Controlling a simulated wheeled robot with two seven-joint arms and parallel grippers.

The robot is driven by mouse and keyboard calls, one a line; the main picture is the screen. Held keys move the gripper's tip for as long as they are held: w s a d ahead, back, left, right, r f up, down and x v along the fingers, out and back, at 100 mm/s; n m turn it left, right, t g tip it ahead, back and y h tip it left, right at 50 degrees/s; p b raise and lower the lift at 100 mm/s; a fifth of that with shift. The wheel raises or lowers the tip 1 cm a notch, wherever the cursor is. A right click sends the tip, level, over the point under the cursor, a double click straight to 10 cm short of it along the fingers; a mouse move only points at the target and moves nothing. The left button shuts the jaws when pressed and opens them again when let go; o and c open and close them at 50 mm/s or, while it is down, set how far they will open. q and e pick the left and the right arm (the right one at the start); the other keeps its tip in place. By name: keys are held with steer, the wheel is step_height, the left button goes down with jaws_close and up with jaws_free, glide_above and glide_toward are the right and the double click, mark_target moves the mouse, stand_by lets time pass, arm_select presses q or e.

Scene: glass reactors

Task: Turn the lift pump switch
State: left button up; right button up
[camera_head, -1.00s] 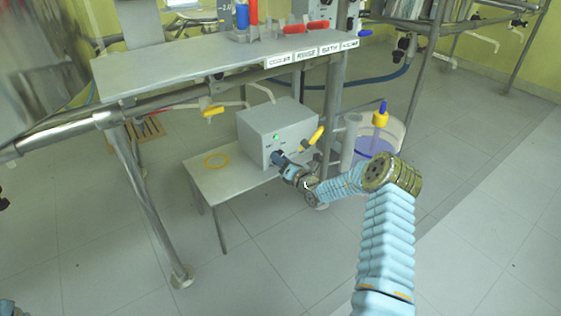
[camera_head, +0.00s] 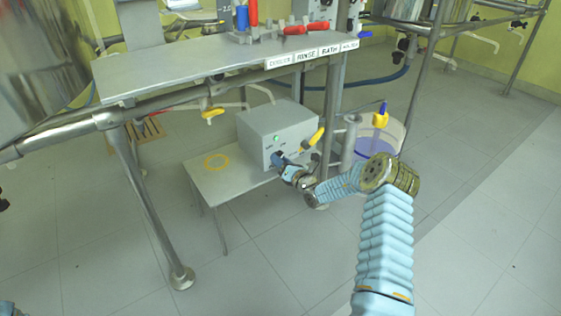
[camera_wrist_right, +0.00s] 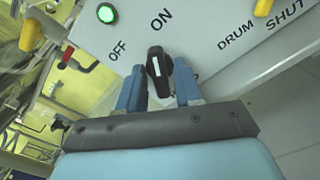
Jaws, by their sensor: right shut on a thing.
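The lift pump switch is a black knob with a white mark (camera_wrist_right: 156,68) on the grey pump box (camera_head: 277,130). In the right wrist view its white mark points up and a little left, between the OFF and ON labels. My right gripper (camera_wrist_right: 158,92) is shut on the knob, one blue finger on each side. In the head view my right gripper (camera_head: 279,160) is at the box's front face and hides the knob. A green lamp (camera_wrist_right: 106,13) is lit beside the OFF label; it also shows in the head view (camera_head: 276,138). My left gripper is not in view.
The box stands on a low grey table (camera_head: 225,185) under a bench (camera_head: 190,70). A yellow-handled valve (camera_head: 316,137) is right of the box, by the DRUM and SHUT labels. A bucket of blue liquid (camera_head: 375,142) stands farther right.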

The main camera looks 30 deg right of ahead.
steer(key=n, duration=0.5)
steer(key=shift+f+b, duration=0.1)
steer(key=shift+b, duration=0.25)
steer(key=n+b, duration=0.1)
steer(key=n, duration=0.4)
steer(key=shift+b, duration=0.4)
steer(key=shift+n, duration=0.4)
steer(key=o, duration=0.7)
steer(key=shift+s, duration=0.15)
steer(key=s, duration=0.9)
steer(key=s+d+p, duration=0.1)
steer(key=s, duration=0.3)
steer(key=shift+s+d, duration=0.1)
steer(key=shift+s, duration=0.2)
